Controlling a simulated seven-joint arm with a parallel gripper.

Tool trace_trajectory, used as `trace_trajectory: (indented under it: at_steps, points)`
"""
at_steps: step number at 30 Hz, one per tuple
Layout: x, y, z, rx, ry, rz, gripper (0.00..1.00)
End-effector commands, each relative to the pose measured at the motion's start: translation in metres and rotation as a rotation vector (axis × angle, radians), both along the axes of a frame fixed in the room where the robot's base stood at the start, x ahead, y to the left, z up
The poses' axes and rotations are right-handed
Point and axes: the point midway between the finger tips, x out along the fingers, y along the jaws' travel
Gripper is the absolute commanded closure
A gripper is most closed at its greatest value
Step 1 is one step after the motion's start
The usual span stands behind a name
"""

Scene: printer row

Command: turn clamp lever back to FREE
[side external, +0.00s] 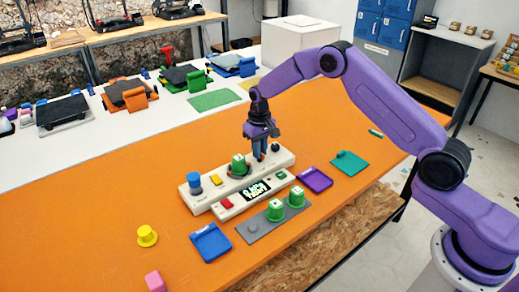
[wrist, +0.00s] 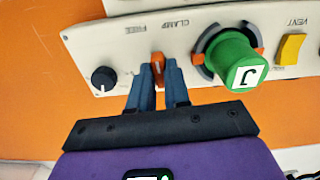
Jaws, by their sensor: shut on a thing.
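The orange clamp lever (wrist: 158,66) stands on a pale control panel (wrist: 115,42) in the wrist view. My gripper (wrist: 158,78) has its blue fingers on both sides of the lever and is shut on it. The labels FREE and CLAMP appear upside down beyond the lever; its exact setting is hard to tell. In the side view my gripper (side external: 260,156) reaches down to the panel (side external: 222,186), and its fingers hide the lever.
Beside the lever are a green lettered cap (wrist: 234,62), a black knob (wrist: 103,78) and a yellow switch (wrist: 291,48). A blue cylinder (side external: 194,182) stands at the panel's left. A display box (side external: 232,209), grey plate (side external: 253,230) and purple tray (side external: 316,179) lie nearby.

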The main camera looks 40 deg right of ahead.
Motion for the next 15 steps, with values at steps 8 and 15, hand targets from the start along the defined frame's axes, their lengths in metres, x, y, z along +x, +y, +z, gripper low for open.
trace_trajectory:
  at_steps: [8, 15]
  points:
    - [-0.0002, -0.0002, 0.0006, 0.0, 0.001, 0.262, 1.0]
    - [-0.0002, 0.0002, 0.0007, 0.0, 0.001, 0.473, 1.0]
